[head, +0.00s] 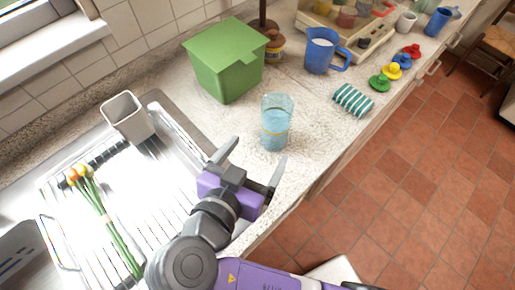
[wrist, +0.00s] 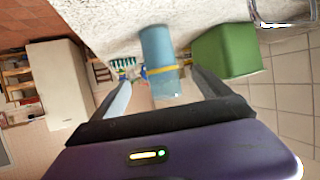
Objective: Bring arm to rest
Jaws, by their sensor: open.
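My gripper (head: 251,158) is open and empty above the counter near its front edge. Its two fingers point toward a clear blue glass (head: 276,122) with a yellow band, which stands upright on the counter just beyond the fingertips. In the wrist view, the glass (wrist: 159,62) appears between and beyond the open fingers of my gripper (wrist: 160,85). I see a gap between the glass and the fingers in the head view.
A green lidded box (head: 226,62) stands behind the glass. A blue jug (head: 322,52), a striped cloth (head: 352,100) and several coloured knobbed pieces (head: 380,82) are to the right. A sink drainer with flowers (head: 105,215) and a grey cup (head: 128,118) lies left.

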